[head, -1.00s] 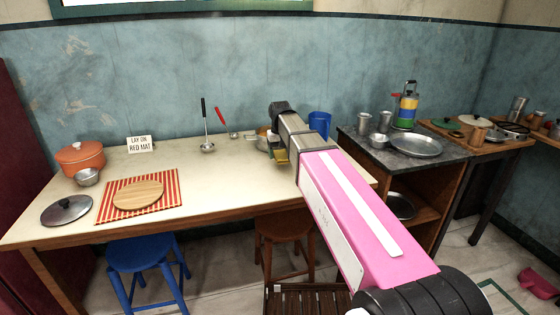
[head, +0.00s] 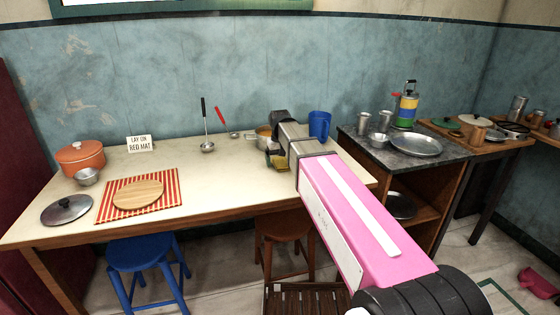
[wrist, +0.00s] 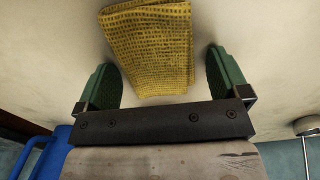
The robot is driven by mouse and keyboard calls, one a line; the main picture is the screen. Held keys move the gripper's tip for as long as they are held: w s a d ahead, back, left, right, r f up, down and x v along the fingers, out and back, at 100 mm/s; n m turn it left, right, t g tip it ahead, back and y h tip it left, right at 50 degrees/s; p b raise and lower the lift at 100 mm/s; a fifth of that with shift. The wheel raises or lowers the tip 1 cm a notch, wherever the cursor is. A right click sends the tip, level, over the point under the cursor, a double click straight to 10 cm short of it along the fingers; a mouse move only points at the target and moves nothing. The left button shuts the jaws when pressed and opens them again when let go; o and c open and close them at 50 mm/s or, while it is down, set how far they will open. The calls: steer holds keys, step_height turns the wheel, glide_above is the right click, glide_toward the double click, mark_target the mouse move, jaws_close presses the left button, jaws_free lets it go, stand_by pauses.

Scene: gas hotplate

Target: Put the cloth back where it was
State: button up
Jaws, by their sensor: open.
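A folded yellow checked cloth (wrist: 150,50) lies on the cream table top in the wrist view. My gripper (wrist: 165,80) is open, with its two green finger pads on either side of the cloth's near end. The pads look apart from the cloth, and I cannot tell how high they are above the table. In the head view a little of the cloth (head: 278,161) shows below my gripper, most of it hidden by my arm.
A blue mug (head: 319,125) stands right of my gripper; a pan (head: 263,134) is just behind it. A striped red mat (head: 112,207) bears a round wooden board (head: 138,194). The table's middle is clear.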

mark_target(280, 158)
step_height(280, 158, up, 12)
steer(key=shift+r, duration=0.2)
stand_by(0.4)
steer(key=shift+s, duration=0.1)
